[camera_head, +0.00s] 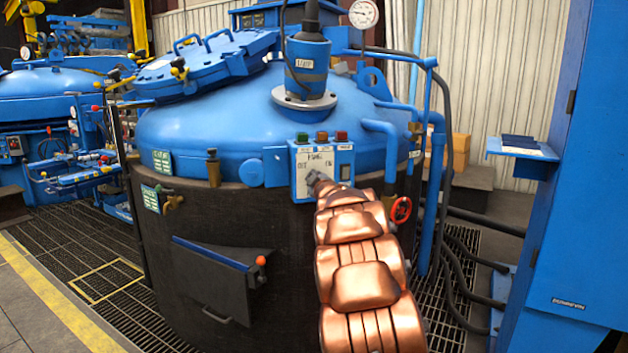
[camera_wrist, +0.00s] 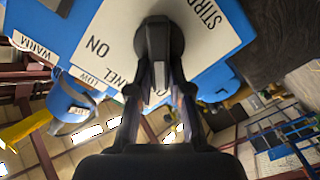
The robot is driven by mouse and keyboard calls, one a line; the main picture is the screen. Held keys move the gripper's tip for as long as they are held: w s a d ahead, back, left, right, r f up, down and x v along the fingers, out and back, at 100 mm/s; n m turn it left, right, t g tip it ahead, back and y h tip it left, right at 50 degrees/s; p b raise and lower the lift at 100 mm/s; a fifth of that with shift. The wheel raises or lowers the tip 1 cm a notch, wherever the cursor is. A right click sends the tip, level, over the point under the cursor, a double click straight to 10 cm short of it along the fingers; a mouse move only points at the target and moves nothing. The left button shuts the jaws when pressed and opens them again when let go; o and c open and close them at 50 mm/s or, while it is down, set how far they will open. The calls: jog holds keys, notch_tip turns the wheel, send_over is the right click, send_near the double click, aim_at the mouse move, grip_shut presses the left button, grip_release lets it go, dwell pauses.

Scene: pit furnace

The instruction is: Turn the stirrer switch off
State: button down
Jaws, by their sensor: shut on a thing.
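The stirrer switch is a dark knob (camera_wrist: 160,40) on a white panel face, with "STIRR…" lettering to its right and "ON" to its left in the wrist view. My gripper (camera_wrist: 158,80) is shut on this knob, its dark fingers reaching up to it from below in the picture. In the head view the white-faced control panel (camera_head: 303,163) sits on the front of the blue furnace lid, and my gripper (camera_head: 322,184) meets its lower part. My gripper hides the knob there, and I cannot tell its exact angle.
Green, red and dark red lamps (camera_head: 322,136) line the panel's top. A red handwheel (camera_head: 401,210) and blue pipes (camera_head: 381,133) stand just right of it. A brass fitting (camera_head: 213,168) is to the left. A blue cabinet (camera_head: 570,200) fills the right side.

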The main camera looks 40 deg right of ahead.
jog(key=c, duration=1.1)
grip_release()
jog(key=shift+v, duration=6.05)
